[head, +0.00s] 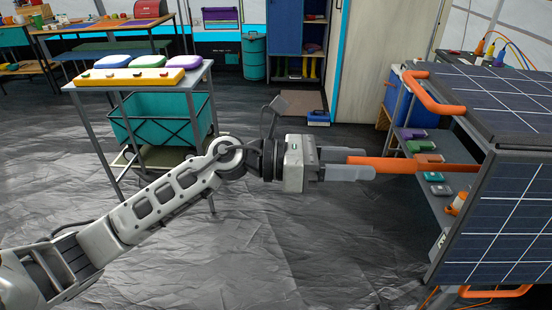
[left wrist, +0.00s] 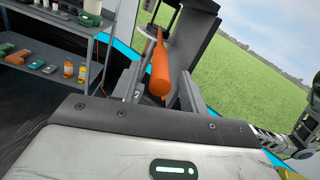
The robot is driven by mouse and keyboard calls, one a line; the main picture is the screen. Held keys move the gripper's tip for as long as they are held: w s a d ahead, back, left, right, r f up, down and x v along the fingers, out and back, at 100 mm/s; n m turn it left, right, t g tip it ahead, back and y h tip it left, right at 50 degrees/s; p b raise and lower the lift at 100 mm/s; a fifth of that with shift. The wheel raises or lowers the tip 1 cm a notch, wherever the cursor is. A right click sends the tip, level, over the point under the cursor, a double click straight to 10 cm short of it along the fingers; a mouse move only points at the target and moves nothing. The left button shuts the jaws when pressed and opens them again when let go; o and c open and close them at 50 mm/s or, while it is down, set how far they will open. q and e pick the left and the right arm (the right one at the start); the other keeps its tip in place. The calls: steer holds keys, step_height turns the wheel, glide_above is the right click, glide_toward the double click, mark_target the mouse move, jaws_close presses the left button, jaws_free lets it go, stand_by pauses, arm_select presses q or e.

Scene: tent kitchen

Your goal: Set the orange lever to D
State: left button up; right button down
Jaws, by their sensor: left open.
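The orange lever (head: 420,166) sticks out to the left from the side of the solar-panelled cart at the right of the head view. In the left wrist view the lever (left wrist: 160,68) points toward my palm, its rounded end between the two fingers. My left gripper (head: 360,164) is open, with one finger on each side of the lever's free end. I cannot tell whether either finger touches it. The lever's base is partly hidden by the cart's panel edge, and no letter D is readable. My right gripper is not seen.
The cart's solar panel (head: 506,216) and orange corner handle (head: 428,92) stand close to the lever. Shelves below hold coloured boxes (head: 425,146). A small table (head: 190,76) with soap-like blocks stands left. The floor between is clear.

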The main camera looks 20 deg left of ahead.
arm_select(q)
steer(key=b+v, duration=0.3)
steer(key=v, duration=1.1)
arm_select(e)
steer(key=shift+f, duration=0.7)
arm_select(q)
steer(key=shift+s+a, duration=0.1)
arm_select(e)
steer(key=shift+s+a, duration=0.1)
arm_select(q)
steer(key=s+d+f+m+t+y+p, duration=0.15)
steer(key=f+m+t+y+p, duration=0.45)
steer(key=m, duration=1)
steer(key=s+f+m+t+y+p, duration=0.25)
steer(key=f+m+y, duration=0.6)
steer(key=m, duration=0.85)
steer(key=s+d+f+n+g+h, duration=0.1)
steer(key=s+d+f+n+g, duration=0.3)
steer(key=s+d+f+n, duration=0.1)
step_height(320, 180, down, 3)
steer(key=shift+s+r+n, duration=0.15)
steer(key=shift+s+n, duration=0.55)
steer(key=shift+s, duration=0.1)
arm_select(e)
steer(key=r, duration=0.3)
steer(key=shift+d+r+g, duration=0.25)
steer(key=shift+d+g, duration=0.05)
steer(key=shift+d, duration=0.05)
